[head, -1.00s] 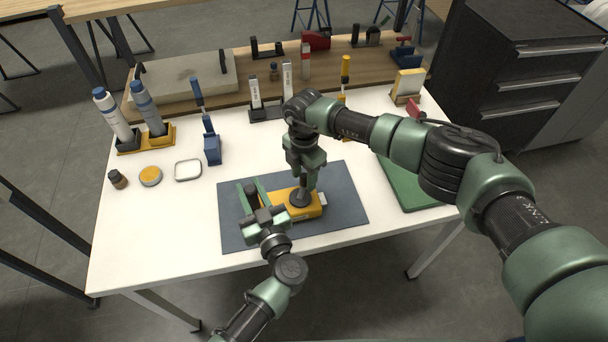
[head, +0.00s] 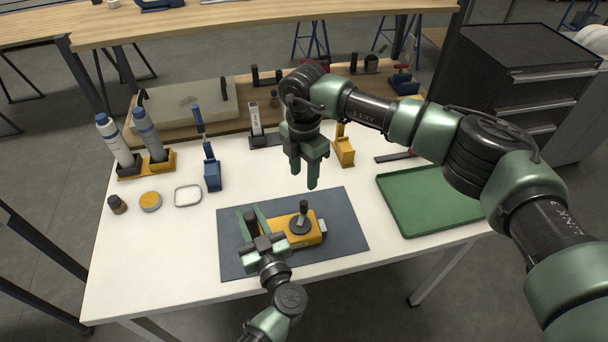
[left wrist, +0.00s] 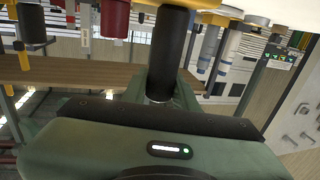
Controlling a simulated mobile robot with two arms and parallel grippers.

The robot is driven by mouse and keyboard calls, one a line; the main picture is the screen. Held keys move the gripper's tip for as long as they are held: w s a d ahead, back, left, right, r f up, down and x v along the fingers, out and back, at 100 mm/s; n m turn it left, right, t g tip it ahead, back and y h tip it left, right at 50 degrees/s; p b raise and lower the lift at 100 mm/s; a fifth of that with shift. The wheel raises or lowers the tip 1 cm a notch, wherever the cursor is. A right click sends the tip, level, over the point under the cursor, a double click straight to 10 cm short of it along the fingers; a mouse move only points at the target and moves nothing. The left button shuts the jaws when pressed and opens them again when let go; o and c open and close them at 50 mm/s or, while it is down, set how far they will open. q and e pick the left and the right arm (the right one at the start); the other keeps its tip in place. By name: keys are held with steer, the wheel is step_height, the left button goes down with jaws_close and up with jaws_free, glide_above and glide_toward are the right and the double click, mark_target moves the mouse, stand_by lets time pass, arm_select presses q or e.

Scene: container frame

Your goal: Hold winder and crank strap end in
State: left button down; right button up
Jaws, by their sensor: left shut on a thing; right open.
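The yellow winder (head: 285,237) lies on the dark grey mat, with a black crank disc and upright knob (head: 302,215) on top. A small pale piece (head: 322,226), perhaps the strap end, shows at its right end. My left gripper (head: 252,222) is shut on the winder at its left end, around a dark upright part. In the left wrist view, a black cylinder (left wrist: 172,50) stands in front of the gripper. My right gripper (head: 309,178) points down, open and empty, above and behind the crank knob, apart from it.
A green tray (head: 432,232) lies to the right of the mat (head: 345,245). Bottles in a yellow holder (head: 160,164), a jar, an orange tin and a blue tool stand (head: 212,176) are on the left. A yellow block (head: 344,152) stands behind my right gripper.

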arm_select(q)
steer(key=c, duration=1)
jaws_free()
